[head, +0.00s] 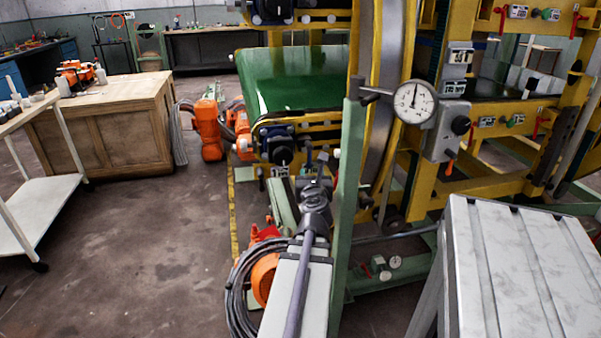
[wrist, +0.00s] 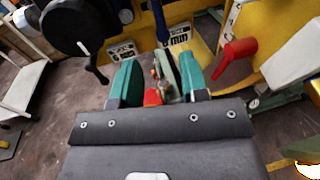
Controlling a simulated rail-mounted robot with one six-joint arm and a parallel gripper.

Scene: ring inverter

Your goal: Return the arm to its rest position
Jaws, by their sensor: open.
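My gripper (wrist: 157,78) shows in the wrist view with two teal fingers standing apart above a dark grey palm. The jaws are open. Red and pale green parts show in the gap between the fingers, and they look like background rather than something held. A black round knob (wrist: 78,25) is in front at the upper left of the fingers. A red lever (wrist: 232,58) on a yellow frame is at the upper right, apart from the fingers. In the head view I cannot make out the fingers for certain.
A yellow machine frame (head: 440,178) with a dial gauge (head: 414,102) fills the right. A green belt or panel (head: 292,80) lies behind. A grey ribbed case (head: 525,265) stands front right. A wooden cabinet (head: 105,125) and white cart (head: 45,205) stand left. The floor (head: 150,240) between is clear.

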